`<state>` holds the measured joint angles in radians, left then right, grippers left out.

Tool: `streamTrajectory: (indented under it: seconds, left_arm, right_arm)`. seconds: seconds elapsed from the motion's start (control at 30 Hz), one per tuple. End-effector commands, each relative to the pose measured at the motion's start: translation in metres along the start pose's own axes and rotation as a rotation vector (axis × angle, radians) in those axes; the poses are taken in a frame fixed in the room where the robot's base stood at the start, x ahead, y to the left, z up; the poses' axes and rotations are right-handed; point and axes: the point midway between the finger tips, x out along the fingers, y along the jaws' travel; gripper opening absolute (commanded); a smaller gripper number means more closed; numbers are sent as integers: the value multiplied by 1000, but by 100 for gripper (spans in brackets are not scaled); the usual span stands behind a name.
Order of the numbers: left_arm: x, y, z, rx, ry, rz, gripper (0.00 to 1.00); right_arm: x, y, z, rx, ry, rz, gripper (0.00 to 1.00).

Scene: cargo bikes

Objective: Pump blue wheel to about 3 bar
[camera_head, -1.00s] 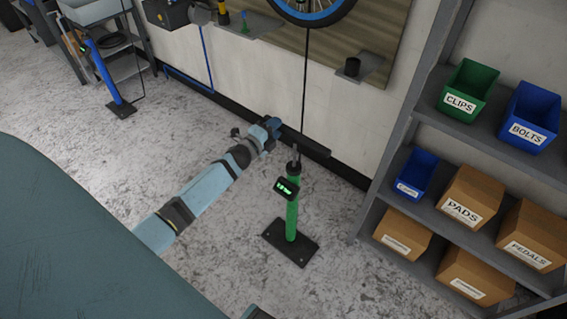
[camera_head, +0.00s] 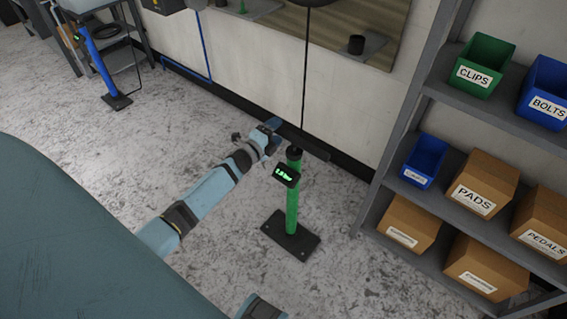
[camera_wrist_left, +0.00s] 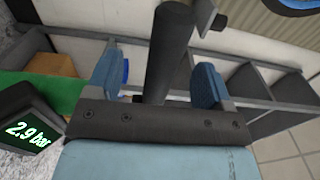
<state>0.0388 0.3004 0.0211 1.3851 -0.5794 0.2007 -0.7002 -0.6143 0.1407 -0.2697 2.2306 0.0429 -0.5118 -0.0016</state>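The green floor pump (camera_head: 292,205) stands upright on its black base. Its display reads 2.9 bar in the left wrist view (camera_wrist_left: 30,132). The black handle bar (camera_head: 314,150) sits low, close above the pump's top. My left gripper (camera_head: 272,133) is at the handle's left end. In the left wrist view the handle (camera_wrist_left: 170,50) lies between the two blue finger pads, with gaps on both sides, so the gripper is open around it. The blue-rimmed wheel (camera_wrist_left: 297,4) shows only in part at the top right. My right gripper is out of view.
A grey shelf (camera_head: 385,185) with labelled bins stands right of the pump. A blue pump (camera_head: 100,65) stands at the far left. A black hose (camera_head: 304,70) hangs down the wall behind the handle. The floor around the pump base is clear.

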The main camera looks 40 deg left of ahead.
Motion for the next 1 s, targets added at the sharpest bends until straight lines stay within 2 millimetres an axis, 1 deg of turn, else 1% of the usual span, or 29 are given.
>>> streamTrajectory:
  seconds: [0.17,0.27,1.0]
  left_arm:
    - [0,-2,1,0,-1,-2,74]
    - [-6,-2,1,-1,-1,-1,74]
    - [-80,-3,0,-1,-1,-2,74]
  right_arm:
    - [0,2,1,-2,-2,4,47]
    - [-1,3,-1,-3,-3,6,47]
    - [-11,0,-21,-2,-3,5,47]
